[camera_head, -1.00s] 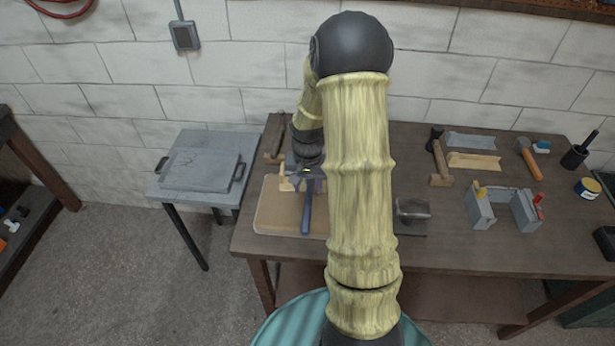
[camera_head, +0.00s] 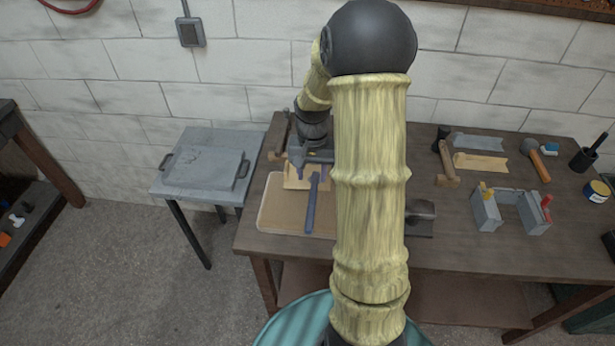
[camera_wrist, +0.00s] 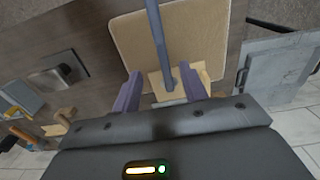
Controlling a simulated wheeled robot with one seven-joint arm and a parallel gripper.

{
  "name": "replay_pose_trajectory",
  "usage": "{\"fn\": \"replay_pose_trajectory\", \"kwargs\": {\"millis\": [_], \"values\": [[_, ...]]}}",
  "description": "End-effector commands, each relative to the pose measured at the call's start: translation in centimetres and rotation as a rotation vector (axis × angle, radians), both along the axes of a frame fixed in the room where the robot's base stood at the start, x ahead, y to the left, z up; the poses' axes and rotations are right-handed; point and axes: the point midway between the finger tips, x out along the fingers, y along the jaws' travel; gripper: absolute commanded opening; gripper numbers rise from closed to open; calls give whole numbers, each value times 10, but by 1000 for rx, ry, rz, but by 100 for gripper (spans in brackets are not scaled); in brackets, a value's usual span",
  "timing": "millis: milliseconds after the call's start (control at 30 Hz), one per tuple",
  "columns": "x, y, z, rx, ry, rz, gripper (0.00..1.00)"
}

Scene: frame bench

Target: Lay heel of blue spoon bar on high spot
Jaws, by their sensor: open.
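The blue spoon bar (camera_head: 311,208) lies on the tan mat (camera_head: 268,215), one end over a pale wooden block (camera_head: 295,183). In the wrist view the bar (camera_wrist: 157,35) runs from the top edge down to the wooden block (camera_wrist: 156,84). My gripper (camera_head: 308,168) is above that end; in the wrist view its purple fingers (camera_wrist: 160,80) are apart, one on each side of the bar, holding nothing. A grey panel (camera_head: 205,170) with an irregular raised-looking outline lies on the left stand. I cannot tell for certain that this outline is the high spot.
A hammer (camera_head: 278,135) lies behind the mat. Right of my arm are a dark block (camera_head: 421,210), another hammer (camera_head: 446,163), a grey U-shaped fixture (camera_head: 510,212) and a mallet (camera_head: 538,160).

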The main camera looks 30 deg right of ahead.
Motion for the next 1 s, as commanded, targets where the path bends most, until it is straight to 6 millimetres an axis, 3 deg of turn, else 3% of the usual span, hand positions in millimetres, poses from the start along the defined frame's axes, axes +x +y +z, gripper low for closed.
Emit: {"fn": "replay_pose_trajectory", "kwargs": {"millis": [167,400,500,667,1000], "values": [[-15,31,16,-18,-35,108,43],[-76,101,45,-52,-144,400,43],[-102,121,51,-62,-188,503,43],[-123,134,53,-67,-222,582,43],[-124,134,53,-67,-223,586,43]]}}
